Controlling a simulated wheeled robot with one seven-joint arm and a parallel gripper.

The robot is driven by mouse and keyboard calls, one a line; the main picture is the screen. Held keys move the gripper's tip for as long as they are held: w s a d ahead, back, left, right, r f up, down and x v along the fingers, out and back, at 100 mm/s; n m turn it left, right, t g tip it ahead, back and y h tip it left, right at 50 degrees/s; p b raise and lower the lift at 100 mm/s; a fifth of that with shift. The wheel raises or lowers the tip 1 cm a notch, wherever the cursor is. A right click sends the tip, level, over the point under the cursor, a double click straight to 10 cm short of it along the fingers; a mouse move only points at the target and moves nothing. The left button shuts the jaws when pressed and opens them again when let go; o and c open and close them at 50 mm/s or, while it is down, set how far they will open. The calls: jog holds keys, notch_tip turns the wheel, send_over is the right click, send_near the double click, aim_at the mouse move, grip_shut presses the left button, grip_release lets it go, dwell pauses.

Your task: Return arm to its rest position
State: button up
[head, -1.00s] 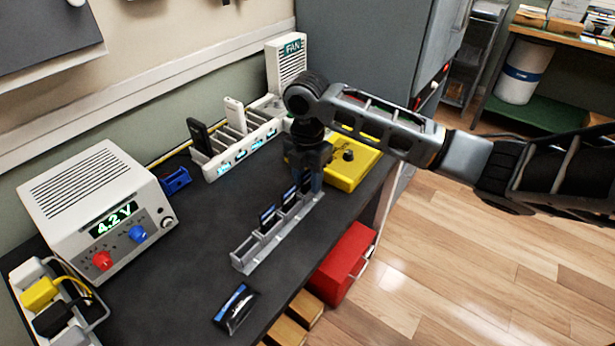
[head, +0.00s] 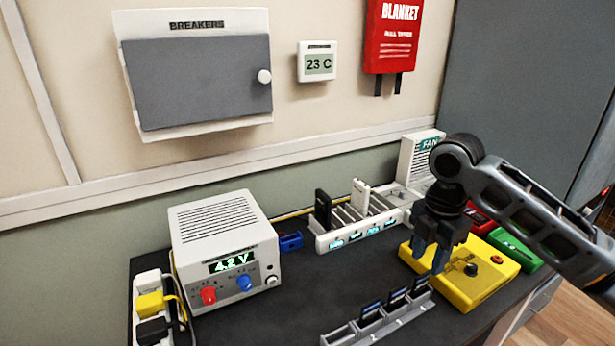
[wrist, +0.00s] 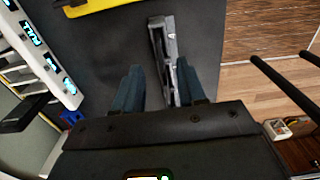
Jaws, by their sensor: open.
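My gripper (head: 432,254) hangs pointing down above the dark bench, in front of the yellow box (head: 462,284) in the head view. My arm reaches in from the right side of the head view.
A white power supply (head: 225,250) reading 4.2 V stands left. A white slotted dock (head: 345,240) with lit labels holds a black phone (head: 323,208) and a white phone (head: 360,194). A fan unit (head: 418,160) and a green box (head: 515,248) are behind and beside my gripper.

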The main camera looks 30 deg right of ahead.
jog(key=w+a+m+t+y, duration=0.2)
jog(key=a+m+t+y, duration=0.3)
jog(key=a, duration=1.2)
jog(key=w+a+m+t+y, duration=0.25)
jog(key=a+m+t, duration=0.3)
jog(key=a, duration=1.05)
jog(key=s+d+f+m+t+h, duration=0.25)
jog(key=s+m, duration=0.25)
jog(key=s, duration=0.5)
jog(key=s+d+f+m+t+h, duration=0.15)
jog(key=s+m+h, duration=0.25)
jog(key=s, duration=0.7)
jog(key=s+d+r, duration=0.2)
jog(key=s+d, duration=0.2)
jog(key=s, duration=0.4)
jog(key=s+d+r+n+h, duration=0.1)
jog(key=s+d+r, duration=0.2)
jog(key=s, duration=0.6)
jog(key=shift+d+r, duration=0.2)
jog(key=shift+d, duration=0.4)
